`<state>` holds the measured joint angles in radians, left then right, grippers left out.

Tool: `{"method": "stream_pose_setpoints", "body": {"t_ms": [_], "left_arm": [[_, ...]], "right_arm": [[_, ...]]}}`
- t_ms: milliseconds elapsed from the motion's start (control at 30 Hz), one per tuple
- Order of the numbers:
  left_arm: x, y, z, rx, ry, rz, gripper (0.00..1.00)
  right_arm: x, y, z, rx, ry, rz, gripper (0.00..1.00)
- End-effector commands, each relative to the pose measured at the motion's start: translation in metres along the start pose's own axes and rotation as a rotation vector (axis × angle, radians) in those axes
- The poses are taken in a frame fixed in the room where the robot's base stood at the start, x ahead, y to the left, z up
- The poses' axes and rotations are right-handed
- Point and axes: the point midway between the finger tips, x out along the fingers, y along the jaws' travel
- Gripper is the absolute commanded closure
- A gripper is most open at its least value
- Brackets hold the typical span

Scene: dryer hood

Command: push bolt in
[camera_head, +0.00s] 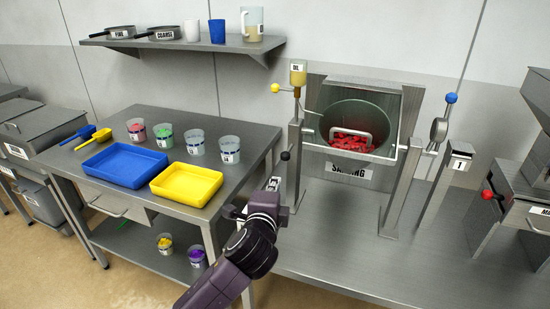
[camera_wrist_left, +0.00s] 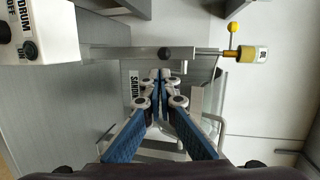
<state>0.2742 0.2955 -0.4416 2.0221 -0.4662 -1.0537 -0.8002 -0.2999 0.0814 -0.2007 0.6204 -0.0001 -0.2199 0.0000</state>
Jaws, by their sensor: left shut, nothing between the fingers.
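The bolt's black knob (camera_head: 285,155) sticks out on the left side of the drum stand's left post (camera_head: 293,165). In the left wrist view the knob (camera_wrist_left: 165,53) shows beside the grey post, just beyond my fingertips. My left gripper (camera_head: 279,187) is below the knob in the head view, with its fingers mostly hidden. In the left wrist view my left gripper (camera_wrist_left: 160,75) is shut and empty. A gap seems to lie between its tips and the knob; contact cannot be made out. My right gripper is not in view.
A DRUM ON/OFF box (camera_wrist_left: 40,30) is near in the left wrist view. The side table (camera_head: 120,190) with trays and cups stands left of my arm.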

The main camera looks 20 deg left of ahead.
Motion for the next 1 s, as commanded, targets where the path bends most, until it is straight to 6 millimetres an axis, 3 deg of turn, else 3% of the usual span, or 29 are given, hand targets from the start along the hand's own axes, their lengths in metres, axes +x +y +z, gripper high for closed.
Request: {"method": "stream_pose_setpoints", "body": {"t_ms": [100,367,533,1000], "left_arm": [[-0.003,-0.008,-0.001,0.008,0.000,-0.013,1.00],[-0.002,-0.007,-0.001,0.007,0.000,-0.012,1.00],[0.007,-0.008,0.000,0.008,-0.001,-0.012,1.00],[0.088,-0.009,-0.001,0.006,-0.001,-0.010,1.00]], "right_arm": [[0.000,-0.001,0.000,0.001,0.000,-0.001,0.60],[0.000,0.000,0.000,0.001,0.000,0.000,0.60],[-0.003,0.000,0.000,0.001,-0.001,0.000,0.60],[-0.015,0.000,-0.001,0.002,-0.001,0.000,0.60]]}}
